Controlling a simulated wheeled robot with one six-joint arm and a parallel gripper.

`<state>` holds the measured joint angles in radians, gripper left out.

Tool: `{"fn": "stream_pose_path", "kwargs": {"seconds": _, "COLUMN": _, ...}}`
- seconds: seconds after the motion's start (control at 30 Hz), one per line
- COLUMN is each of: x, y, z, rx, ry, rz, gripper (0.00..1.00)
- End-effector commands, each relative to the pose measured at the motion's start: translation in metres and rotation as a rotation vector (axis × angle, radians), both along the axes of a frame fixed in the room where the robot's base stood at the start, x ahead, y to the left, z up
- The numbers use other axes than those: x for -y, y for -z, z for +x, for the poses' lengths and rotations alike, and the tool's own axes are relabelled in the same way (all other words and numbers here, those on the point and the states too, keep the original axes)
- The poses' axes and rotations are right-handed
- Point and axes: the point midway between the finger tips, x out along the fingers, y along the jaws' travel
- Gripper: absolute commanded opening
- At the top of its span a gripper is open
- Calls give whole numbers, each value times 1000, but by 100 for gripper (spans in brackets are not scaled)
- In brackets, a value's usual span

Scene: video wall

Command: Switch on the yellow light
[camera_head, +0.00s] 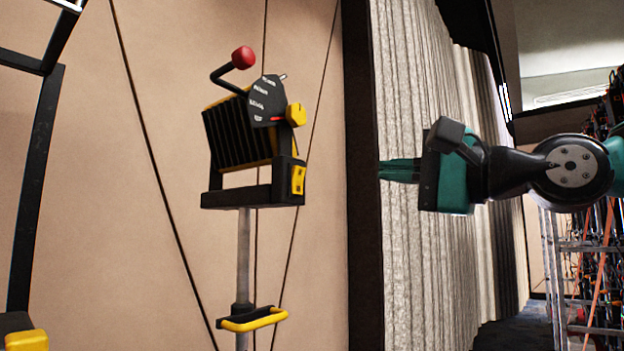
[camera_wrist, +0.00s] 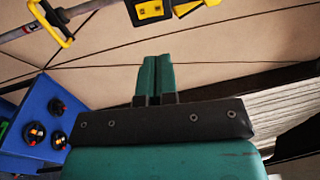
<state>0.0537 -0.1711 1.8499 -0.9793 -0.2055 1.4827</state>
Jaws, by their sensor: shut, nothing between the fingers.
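The yellow and black light (camera_head: 240,135) stands on a grey pole left of centre in the head view. It has black fins, a crank with a red ball (camera_head: 242,57), a yellow knob (camera_head: 296,114) and a small yellow switch plate (camera_head: 298,180) on its lower right. Part of its yellow housing (camera_wrist: 150,10) shows at the top of the wrist view. My gripper (camera_head: 381,172) is right of the light, clearly apart from it, pointing left. Its teal fingers (camera_wrist: 157,62) are together and empty.
A blue box (camera_wrist: 45,100) with several round black and orange controls is at the left of the wrist view. A yellow handle (camera_head: 255,319) sits on the pole. Grey curtains (camera_head: 420,270) and a dark post (camera_head: 362,200) stand behind my gripper. Cables and racks (camera_head: 592,260) are far right.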

Motion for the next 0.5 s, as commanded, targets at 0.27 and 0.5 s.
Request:
{"fn": "stream_pose_path", "kwargs": {"seconds": 0.27, "x": -1, "y": 0, "z": 1, "rx": -1, "ry": 0, "rz": -3, "gripper": 0}}
{"fn": "stream_pose_path", "kwargs": {"seconds": 0.5, "x": -25, "y": -7, "z": 18, "rx": -2, "ry": -5, "rz": -4, "gripper": 0}}
